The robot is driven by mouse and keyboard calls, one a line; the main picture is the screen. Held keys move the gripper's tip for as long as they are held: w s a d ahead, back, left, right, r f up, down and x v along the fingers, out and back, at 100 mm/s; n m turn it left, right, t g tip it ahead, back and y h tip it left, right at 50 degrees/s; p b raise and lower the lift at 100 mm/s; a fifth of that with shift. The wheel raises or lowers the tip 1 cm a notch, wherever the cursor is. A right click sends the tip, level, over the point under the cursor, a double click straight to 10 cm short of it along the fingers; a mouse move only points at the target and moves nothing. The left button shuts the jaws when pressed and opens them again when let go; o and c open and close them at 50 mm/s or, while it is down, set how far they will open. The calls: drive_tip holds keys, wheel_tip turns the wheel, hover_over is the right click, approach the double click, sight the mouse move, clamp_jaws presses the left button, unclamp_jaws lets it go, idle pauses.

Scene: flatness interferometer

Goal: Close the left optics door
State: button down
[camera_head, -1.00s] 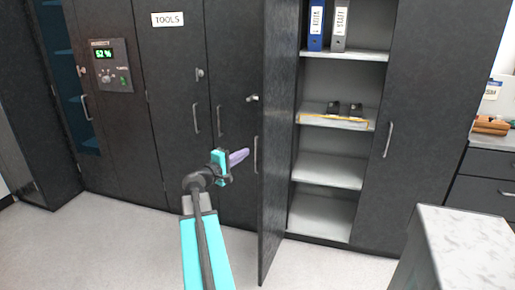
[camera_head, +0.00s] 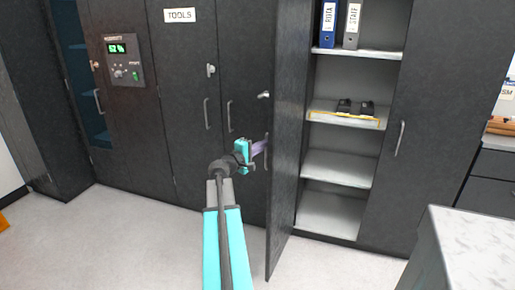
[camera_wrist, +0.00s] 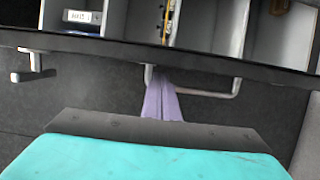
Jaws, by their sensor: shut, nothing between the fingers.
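The open cabinet door (camera_head: 289,150) is a dark panel standing out toward me from the left side of an open shelf bay. I cannot read an optics label on it. Its bar handle (camera_head: 267,158) is on its outer, left-facing side, with a small latch (camera_head: 263,95) above. My gripper (camera_head: 262,147) has purple fingers, shut and empty, at the handle's height by that outer face. In the wrist view my fingers (camera_wrist: 165,98) reach the door by one end of the handle (camera_wrist: 208,93). I cannot tell whether they touch it.
The shelf bay (camera_head: 338,165) holds binders (camera_head: 340,24) and a tray (camera_head: 345,119) with two dark items. Closed cabinets, one marked TOOLS (camera_head: 180,15), stand left. A pale-topped bench (camera_head: 480,240) stands at the front right. The floor (camera_head: 110,235) at left is clear.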

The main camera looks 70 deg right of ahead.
drive_tip(key=shift+x, duration=1.65)
drive_tip(key=shift+a, duration=0.15)
